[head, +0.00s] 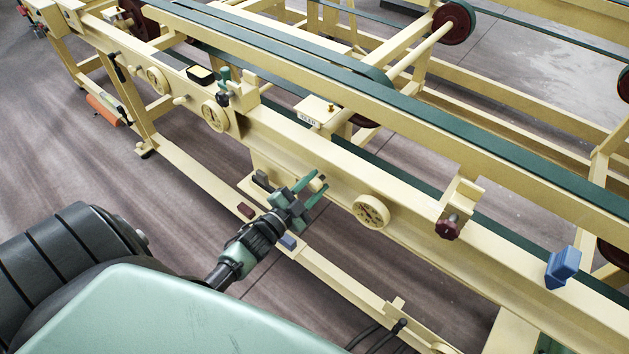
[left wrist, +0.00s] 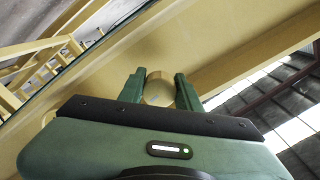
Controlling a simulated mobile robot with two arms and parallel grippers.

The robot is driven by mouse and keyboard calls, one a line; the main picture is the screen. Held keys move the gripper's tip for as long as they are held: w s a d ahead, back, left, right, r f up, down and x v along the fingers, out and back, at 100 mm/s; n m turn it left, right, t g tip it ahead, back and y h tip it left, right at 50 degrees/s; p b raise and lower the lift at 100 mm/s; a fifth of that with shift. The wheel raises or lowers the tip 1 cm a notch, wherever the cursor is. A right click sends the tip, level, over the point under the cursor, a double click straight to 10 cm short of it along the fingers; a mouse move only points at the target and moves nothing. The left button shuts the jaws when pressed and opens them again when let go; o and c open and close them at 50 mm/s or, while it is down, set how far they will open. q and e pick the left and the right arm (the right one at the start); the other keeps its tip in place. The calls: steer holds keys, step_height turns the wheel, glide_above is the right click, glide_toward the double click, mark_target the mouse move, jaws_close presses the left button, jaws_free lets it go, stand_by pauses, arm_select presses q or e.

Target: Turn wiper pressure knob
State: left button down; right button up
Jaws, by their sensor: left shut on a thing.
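A round cream knob (left wrist: 158,88) sits on the front face of the cream machine beam. It is between the two green fingers of my left gripper (left wrist: 159,84) in the left wrist view, and the gripper is shut on it. In the head view my left gripper (head: 309,189) reaches the beam at the middle, and its fingers mostly hide the knob (head: 317,183). Whether the knob is turned cannot be told. My right gripper is in neither view.
Green belts (head: 300,73) run behind. A lower rail (head: 345,284) runs below the gripper. Bare floor lies at the left.

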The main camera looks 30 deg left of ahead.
arm_select(q)
steer(key=n+p, duration=0.1)
steer(key=n, duration=0.3)
steer(key=shift+d+n, duration=0.1)
steer(key=shift+n, duration=0.2)
steer(key=n, duration=0.3)
steer(key=shift+n+p, duration=0.35)
steer(key=shift+n, duration=0.05)
steer(key=n, duration=0.4)
steer(key=shift+r+n, duration=0.1)
steer(key=shift+n, duration=1.7)
steer(key=shift+w, duration=0.1)
steer(key=c, duration=1)
jaws_free()
steer(key=s, duration=0.7)
steer(key=shift+s+a+b, duration=0.25)
steer(key=shift+s+b, duration=0.15)
steer(key=shift+b, duration=0.05)
